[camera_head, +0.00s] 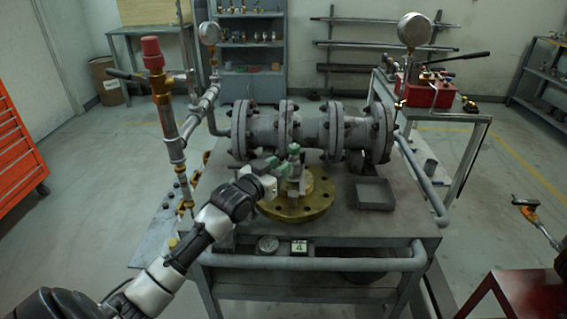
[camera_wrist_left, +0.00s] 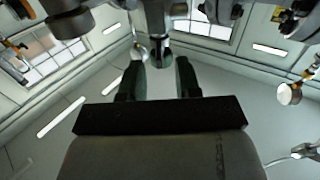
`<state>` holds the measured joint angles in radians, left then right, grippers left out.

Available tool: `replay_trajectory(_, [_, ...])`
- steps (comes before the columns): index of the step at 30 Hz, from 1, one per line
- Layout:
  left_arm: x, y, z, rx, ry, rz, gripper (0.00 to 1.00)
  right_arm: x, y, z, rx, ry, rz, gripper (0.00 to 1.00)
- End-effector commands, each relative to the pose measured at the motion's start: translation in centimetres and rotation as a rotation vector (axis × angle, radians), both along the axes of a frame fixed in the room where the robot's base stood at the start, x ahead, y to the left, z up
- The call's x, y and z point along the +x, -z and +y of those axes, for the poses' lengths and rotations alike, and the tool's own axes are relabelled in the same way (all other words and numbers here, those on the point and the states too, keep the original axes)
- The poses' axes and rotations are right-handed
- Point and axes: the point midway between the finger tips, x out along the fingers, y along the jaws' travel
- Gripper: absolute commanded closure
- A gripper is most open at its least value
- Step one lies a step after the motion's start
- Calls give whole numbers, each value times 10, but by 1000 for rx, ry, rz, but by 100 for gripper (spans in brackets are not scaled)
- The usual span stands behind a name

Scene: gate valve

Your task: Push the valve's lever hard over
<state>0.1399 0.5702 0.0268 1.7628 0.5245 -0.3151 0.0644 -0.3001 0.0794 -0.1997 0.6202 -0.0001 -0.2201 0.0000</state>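The valve (camera_head: 295,170) stands upright on a round brass flange (camera_head: 300,204) near the middle of the bench, with a green top. My left gripper (camera_head: 274,161) reaches in from the lower left, its green fingers close beside the valve's upper part. My right gripper is not in view.
A flanged grey pipe (camera_head: 310,133) runs across the bench (camera_head: 400,222) behind the valve. A red-capped pipe (camera_head: 152,55) rises at the left. A grey tray (camera_head: 373,193) sits right of the flange. A pressure gauge (camera_head: 414,30) stands behind right.

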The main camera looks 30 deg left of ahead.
Motion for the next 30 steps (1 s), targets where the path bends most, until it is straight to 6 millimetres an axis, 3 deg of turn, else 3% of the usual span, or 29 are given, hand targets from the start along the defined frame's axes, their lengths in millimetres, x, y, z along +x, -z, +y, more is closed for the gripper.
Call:
replay_trajectory(6, [20, 0, -1, 0, 0, -1, 67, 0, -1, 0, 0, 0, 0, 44])
replay_trajectory(16, [22, 1, -2, 0, 1, 1, 67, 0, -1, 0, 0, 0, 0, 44])
replay_trajectory(22, [22, 1, -2, 0, 0, 1, 98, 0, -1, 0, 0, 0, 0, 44])
replay_trajectory(30, [23, 1, -1, 4, 9, -1, 100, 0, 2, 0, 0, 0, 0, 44])
